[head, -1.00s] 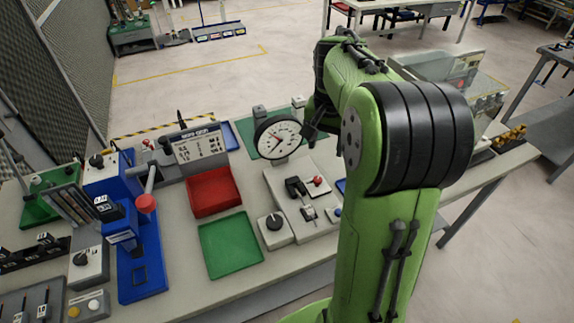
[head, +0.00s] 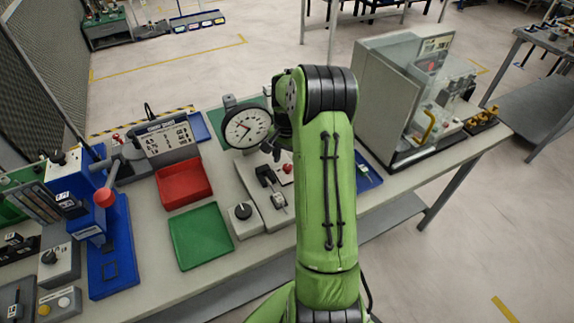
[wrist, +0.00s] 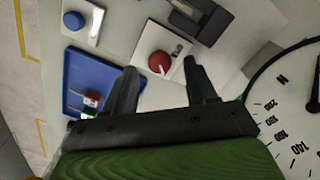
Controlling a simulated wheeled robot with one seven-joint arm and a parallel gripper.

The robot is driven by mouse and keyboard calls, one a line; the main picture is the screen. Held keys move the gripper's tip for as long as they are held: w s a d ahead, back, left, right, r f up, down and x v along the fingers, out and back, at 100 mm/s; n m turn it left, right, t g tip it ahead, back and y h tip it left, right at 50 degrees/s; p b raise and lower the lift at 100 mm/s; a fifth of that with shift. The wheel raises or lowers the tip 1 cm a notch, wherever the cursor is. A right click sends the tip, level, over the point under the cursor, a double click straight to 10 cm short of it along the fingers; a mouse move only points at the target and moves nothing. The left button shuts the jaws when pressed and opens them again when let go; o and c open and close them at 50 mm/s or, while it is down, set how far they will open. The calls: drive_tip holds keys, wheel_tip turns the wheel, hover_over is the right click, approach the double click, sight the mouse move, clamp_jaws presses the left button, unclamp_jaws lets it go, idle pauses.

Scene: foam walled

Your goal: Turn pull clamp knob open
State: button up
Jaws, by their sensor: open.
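A round red knob with a white pointer mark (wrist: 159,63) sits on a pale plate, with small lettering beside it that I cannot read. A red knob also shows in the head view (head: 287,168), beside a black clamp-like part (head: 265,175) on a grey fixture. My gripper (wrist: 160,67) is open. In the wrist view its two black fingers point toward the red knob, one to each side of it, with nothing held. I cannot tell their height above it. In the head view my arm hides most of the gripper.
A large dial gauge (head: 247,127) stands close to my gripper. A black knob on a box (head: 243,211), a green tray (head: 201,237) and a red tray (head: 183,185) lie left. A blue tray (wrist: 78,78) holds small parts. A clear-fronted cabinet (head: 415,95) stands right.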

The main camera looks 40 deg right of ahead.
sight(287, 169)
wheel_tip(287, 169, down, 3)
drive_tip(key=shift+r, duration=0.1)
drive_tip(key=c, duration=1.1)
drive_tip(key=shift+o, duration=0.2)
drive_tip(key=shift+n, duration=0.3)
drive_tip(key=n, duration=0.3)
drive_tip(key=shift+n, duration=0.4)
drive_tip(key=n, duration=0.4)
drive_tip(key=shift+n+b, duration=0.3)
drive_tip(key=n, duration=0.4)
drive_tip(key=shift+d, duration=0.1)
drive_tip(key=shift+n+b, duration=0.45)
drive_tip(key=shift+n, duration=2.05)
